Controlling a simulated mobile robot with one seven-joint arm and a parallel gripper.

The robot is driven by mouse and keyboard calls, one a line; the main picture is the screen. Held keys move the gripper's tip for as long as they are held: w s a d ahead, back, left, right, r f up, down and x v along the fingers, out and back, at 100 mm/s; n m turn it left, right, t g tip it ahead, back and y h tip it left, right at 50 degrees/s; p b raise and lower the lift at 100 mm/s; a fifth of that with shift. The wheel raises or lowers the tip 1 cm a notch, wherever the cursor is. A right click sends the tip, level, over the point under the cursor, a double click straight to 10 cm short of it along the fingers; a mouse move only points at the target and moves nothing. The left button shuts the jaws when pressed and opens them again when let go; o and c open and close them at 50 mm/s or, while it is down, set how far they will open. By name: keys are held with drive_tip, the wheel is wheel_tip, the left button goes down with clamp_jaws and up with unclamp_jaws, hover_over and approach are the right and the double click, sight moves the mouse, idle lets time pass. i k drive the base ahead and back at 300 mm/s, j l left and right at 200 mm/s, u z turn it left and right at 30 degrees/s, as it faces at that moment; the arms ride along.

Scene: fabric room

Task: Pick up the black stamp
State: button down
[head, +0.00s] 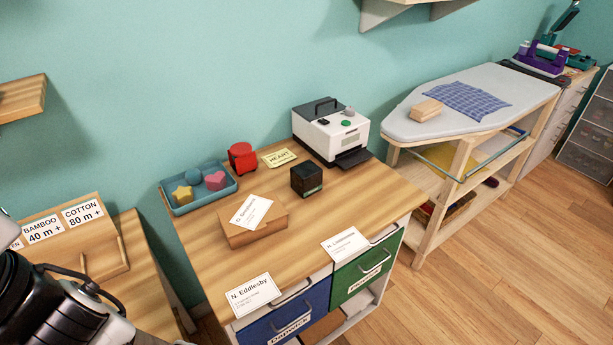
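A small black cube-shaped block (307,180), which looks like the black stamp, stands upright on the wooden desk (385,195). It has a thin greenish band near its base. It sits between the white printer-like machine (330,132) and a brown cardboard box (253,220), apart from both. Part of my black and white arm shows at the lower left, well away from the block. My gripper's fingers do not show.
A red stamp-like object (242,157), a yellow heart note (279,158) and a blue tray (199,191) with colored shapes are on the desk. White address cards (252,294) lie near the front edge. An ironing board (470,102) stands to the right, beside open floor.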

sight(305, 178)
drive_tip(key=l+u, duration=0.4)
drive_tip(key=l, duration=0.2)
drive_tip(key=l+u, duration=0.35)
drive_tip(key=l, duration=0.25)
drive_tip(key=i, duration=0.9)
